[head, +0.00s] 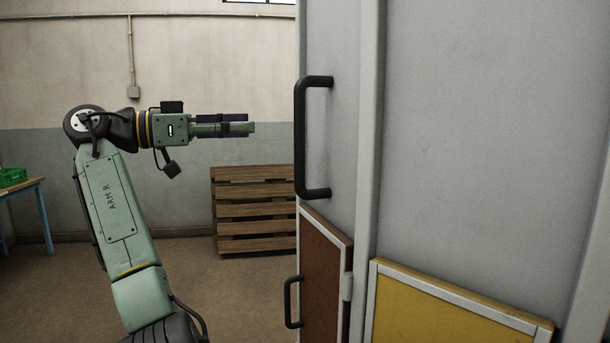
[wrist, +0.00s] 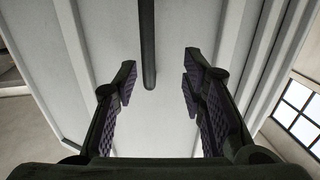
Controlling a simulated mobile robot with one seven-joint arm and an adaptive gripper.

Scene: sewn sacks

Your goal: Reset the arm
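My gripper (head: 252,128) is at the end of my green arm, raised and pointing right toward the grey cabinet door in the head view. In the wrist view my gripper (wrist: 158,82) has its two fingers wide apart with nothing between them. The dark upright door handle (wrist: 147,45) shows beyond the fingertips, nearer the left finger. In the head view this black handle (head: 301,135) stands on the edge of the grey door (head: 338,110), a gap to the right of the fingertips. My gripper does not touch it.
A lower brown door (head: 325,270) has its own black handle (head: 289,302). A yellow panel (head: 440,310) is at the lower right. A stack of wooden pallets (head: 250,210) stands by the wall. A blue-legged table (head: 40,205) with a green crate (head: 12,177) is far left. Floor between is clear.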

